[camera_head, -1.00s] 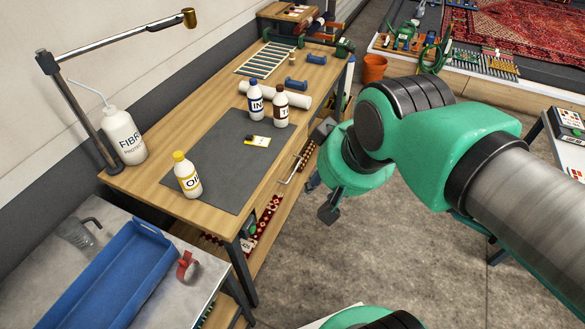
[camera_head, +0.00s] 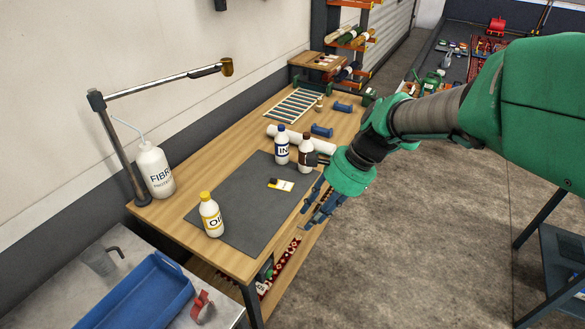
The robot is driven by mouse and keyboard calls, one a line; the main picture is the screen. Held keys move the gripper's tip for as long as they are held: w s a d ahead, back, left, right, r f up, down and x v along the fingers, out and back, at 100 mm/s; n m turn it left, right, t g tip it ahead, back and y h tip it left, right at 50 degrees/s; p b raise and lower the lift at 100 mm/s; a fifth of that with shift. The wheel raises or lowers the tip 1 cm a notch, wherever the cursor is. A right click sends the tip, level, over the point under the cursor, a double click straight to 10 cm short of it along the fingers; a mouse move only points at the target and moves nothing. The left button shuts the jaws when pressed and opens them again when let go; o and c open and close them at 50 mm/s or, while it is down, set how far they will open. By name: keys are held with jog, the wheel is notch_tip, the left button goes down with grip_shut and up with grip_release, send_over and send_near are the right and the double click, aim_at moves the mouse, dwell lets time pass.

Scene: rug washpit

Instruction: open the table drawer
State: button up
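The wooden table (camera_head: 190,222) stands left of centre, its long front edge facing the floor. My gripper (camera_head: 318,202) points down and left at this front edge, with its dark fingers close to where the drawer handle sits. The drawer front and handle are mostly hidden behind the fingers, so I cannot tell whether they touch the handle. The finger gap is too small to judge. I see no drawer clearly pulled out.
On the table are a dark mat (camera_head: 240,222), a yellow-capped bottle (camera_head: 211,215), two more bottles (camera_head: 282,148), a white roll (camera_head: 322,145) and a lamp-like arm (camera_head: 165,83). A blue tray (camera_head: 140,297) is at the lower left.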

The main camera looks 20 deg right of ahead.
jog(key=w+d+f+m+t+y+p, duration=0.1)
jog(key=w+d+f+m+y+p, duration=0.2)
jog(key=w+f+m, duration=0.45)
jog(key=w+d+f+m+t+y, duration=0.2)
jog(key=w+d+f+m+y, duration=0.2)
jog(key=w+d+f+m, duration=0.4)
jog(key=w+d+f+m+t+p, duration=0.1)
jog(key=w+d+f+m+t, duration=0.1)
jog(key=d+f+m, duration=0.3)
jog(key=w+d+f+m+t+h+p, duration=0.1)
jog(key=d+f+m+t, duration=0.4)
jog(key=f+m, duration=0.7)
notch_tip(320, 180, down, 2)
jog(key=shift+w+d+f+p, duration=0.25)
jog(key=shift+w+d+p, duration=0.25)
jog(key=shift+w+d, duration=0.35)
jog(key=shift+w+a, duration=0.15)
jog(key=shift+a, duration=0.1)
jog(key=b+x, duration=0.1)
jog(key=x, duration=1.2)
jog(key=shift+w+a+b, duration=0.15)
jog(key=shift+w+b, duration=0.05)
jog(key=shift+b, duration=0.2)
grip_shut()
